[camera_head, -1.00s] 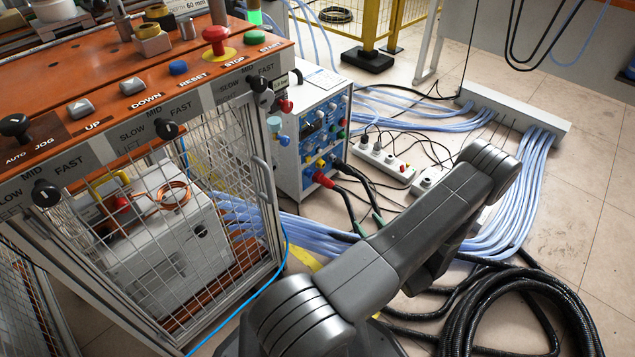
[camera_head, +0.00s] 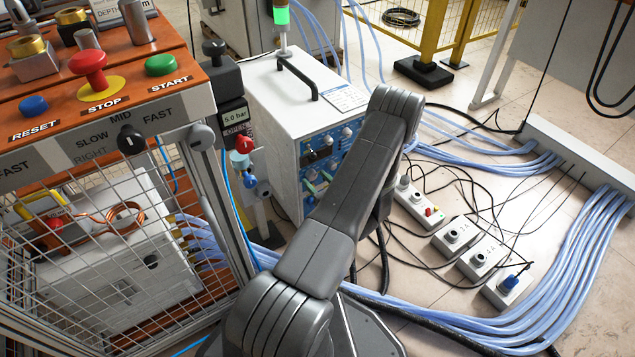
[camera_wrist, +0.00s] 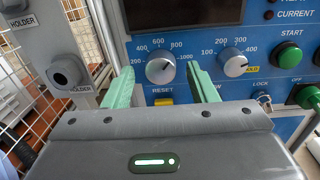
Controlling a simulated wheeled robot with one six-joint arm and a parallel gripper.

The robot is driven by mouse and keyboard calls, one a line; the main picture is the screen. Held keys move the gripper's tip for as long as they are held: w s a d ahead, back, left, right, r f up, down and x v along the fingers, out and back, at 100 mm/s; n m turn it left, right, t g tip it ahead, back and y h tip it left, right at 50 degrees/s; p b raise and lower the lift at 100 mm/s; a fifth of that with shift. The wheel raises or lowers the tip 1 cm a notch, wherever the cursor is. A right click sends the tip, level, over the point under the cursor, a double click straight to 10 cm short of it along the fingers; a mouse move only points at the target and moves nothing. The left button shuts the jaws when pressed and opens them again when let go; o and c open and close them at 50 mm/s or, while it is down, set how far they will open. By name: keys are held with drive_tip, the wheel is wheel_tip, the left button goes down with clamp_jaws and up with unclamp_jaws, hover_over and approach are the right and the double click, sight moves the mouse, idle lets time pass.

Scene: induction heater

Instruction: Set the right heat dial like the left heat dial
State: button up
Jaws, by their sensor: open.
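Two round grey dials sit side by side on the blue front panel in the wrist view. The left dial (camera_wrist: 160,68) has a scale from 200 to 1000. The right dial (camera_wrist: 233,62) has a scale from 100 to 400. Their pointer marks are too small to read surely. My gripper (camera_wrist: 160,72) is open, its two green fingers apart in front of the panel. The left dial shows between the fingers and the right dial lies just right of the right finger. No contact is visible.
The white heater cabinet (camera_head: 285,85) has a black top handle. A pressure unit (camera_head: 233,115) stands on its left, beside the caged machine (camera_head: 110,250). Cables and socket boxes (camera_head: 455,234) cover the floor at right.

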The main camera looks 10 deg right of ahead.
drive_tip(key=c, duration=1)
drive_tip(key=shift+o, duration=0.2)
drive_tip(key=m, duration=0.3)
drive_tip(key=shift+m, duration=0.3)
drive_tip(key=m, duration=0.4)
drive_tip(key=shift+m, duration=0.4)
drive_tip(key=o, duration=1)
drive_tip(key=shift+c, duration=0.2)
